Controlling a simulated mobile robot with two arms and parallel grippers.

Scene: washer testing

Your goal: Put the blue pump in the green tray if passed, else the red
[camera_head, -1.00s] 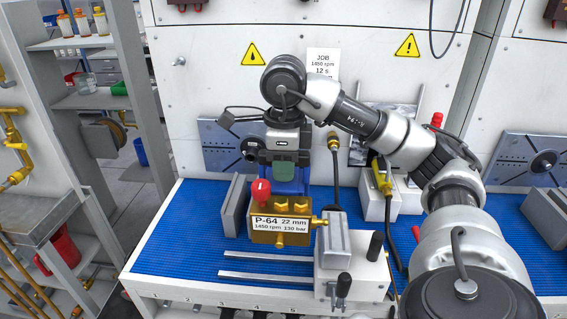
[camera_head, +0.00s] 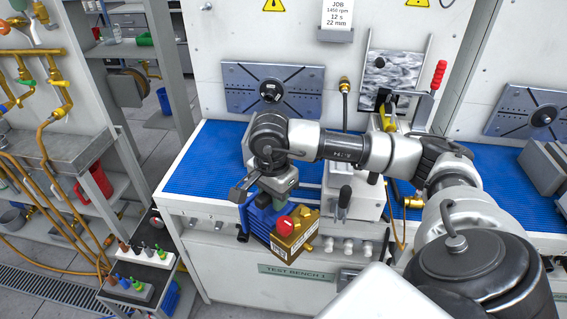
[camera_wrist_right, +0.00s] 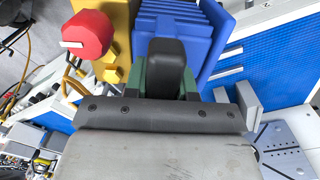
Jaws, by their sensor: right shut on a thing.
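The blue pump (camera_head: 259,216) has a blue ribbed body, a brass block at its front and a red knob on top. My right gripper (camera_head: 281,186) is shut on its blue body and holds it tilted, in front of the bench's front edge. In the right wrist view, the blue body (camera_wrist_right: 205,40) lies against my right gripper (camera_wrist_right: 166,72), with the brass block and red knob at the left. The block's label is turned and too small to read. I cannot make out a green tray or a red tray. My left gripper is out of view.
The test bench (camera_head: 203,165) has a blue mat and a grey clamp block. A red container (camera_head: 96,188) stands on the left shelf, and a green one (camera_head: 145,39) farther back. Open floor shows between shelf and bench.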

